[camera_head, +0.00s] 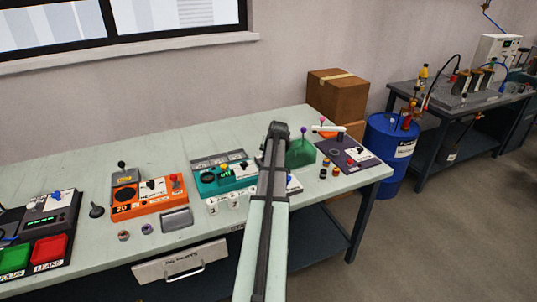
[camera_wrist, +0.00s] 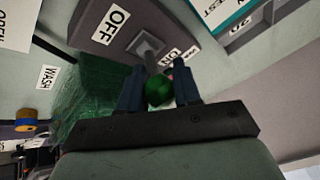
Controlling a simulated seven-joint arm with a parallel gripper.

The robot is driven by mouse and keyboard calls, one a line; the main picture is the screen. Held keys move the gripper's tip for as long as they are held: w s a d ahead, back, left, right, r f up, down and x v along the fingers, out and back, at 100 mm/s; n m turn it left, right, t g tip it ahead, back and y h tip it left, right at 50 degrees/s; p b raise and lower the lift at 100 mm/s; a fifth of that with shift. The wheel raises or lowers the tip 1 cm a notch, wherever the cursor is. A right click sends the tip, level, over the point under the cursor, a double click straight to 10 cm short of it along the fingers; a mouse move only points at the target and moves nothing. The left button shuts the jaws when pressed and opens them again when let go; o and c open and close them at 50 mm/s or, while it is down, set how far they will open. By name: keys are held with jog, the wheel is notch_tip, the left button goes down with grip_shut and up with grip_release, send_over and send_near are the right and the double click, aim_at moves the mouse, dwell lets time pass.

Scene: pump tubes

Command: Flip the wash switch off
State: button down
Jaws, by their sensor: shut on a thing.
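In the wrist view, a dark switch panel (camera_wrist: 92,31) carries an OFF label (camera_wrist: 112,20) and an ON label (camera_wrist: 174,56). Its lever ends in a green ball knob (camera_wrist: 158,91). My gripper (camera_wrist: 160,88) is shut on this knob, with one blue finger on each side. The lever's exact tilt is hard to judge from this angle. A WASH label (camera_wrist: 46,77) lies beside a green see-through block at the left. In the head view, my gripper (camera_head: 277,130) is over the bench, and my arm hides the switch.
The green block (camera_head: 300,153) stands close to the right of my gripper, with a purple knob (camera_head: 303,129) above it. A teal console (camera_head: 209,182) and an orange console (camera_head: 132,205) sit at the left. A dark panel (camera_head: 362,172) with a white handle is at the right.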

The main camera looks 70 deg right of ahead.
jog(key=shift+s+a+f+t+h, duration=0.1)
jog(key=shift+s+a+t+h, duration=0.2)
jog(key=shift+t+h, duration=0.25)
jog(key=shift+s+a+t+h, duration=0.2)
jog(key=shift+s+t+h, duration=0.05)
jog(key=shift+t+h, duration=0.3)
jog(key=c, duration=0.8)
grip_release()
jog(key=shift+a, duration=0.1)
jog(key=v, duration=1.3)
jog(key=shift+s+a, duration=0.25)
